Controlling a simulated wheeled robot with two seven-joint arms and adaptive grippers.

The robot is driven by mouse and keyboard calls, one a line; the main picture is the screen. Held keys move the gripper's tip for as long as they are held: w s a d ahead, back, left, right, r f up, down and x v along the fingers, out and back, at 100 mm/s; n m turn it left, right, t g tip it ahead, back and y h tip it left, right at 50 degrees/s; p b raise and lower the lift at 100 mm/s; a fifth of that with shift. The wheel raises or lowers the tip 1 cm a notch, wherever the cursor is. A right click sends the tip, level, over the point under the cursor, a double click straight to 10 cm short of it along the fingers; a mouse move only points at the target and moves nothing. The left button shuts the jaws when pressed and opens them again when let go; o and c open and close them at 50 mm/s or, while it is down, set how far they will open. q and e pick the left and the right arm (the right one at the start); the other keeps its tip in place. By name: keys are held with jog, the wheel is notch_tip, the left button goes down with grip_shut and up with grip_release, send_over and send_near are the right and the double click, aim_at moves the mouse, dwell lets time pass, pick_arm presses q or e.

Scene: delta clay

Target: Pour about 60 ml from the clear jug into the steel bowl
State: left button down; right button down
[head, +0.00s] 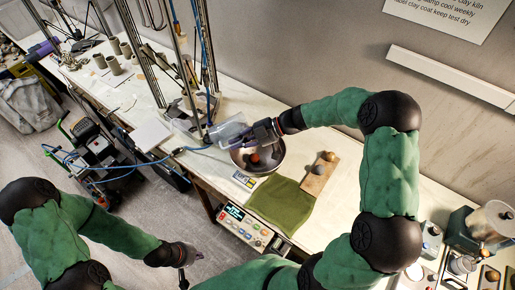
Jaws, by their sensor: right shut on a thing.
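The clear jug (229,133) is tilted beside and partly above the left rim of the steel bowl (276,163). My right gripper (262,131) is shut on the jug from its right side. The bowl stands on the bench near its front edge, and a reddish-brown round shape shows inside it. I cannot make out the liquid level in the jug or any stream. My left gripper (187,262) hangs low in front of the bench, away from the jug and bowl, with its fingers apart and empty.
A small display (245,180) sits at the bowl's front. Metal posts (208,50) stand behind the jug. A control panel (243,226) is on the bench front.

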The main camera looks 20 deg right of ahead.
jog(key=shift+r+y, duration=0.1)
jog(key=shift+y, duration=0.3)
dwell(1.3)
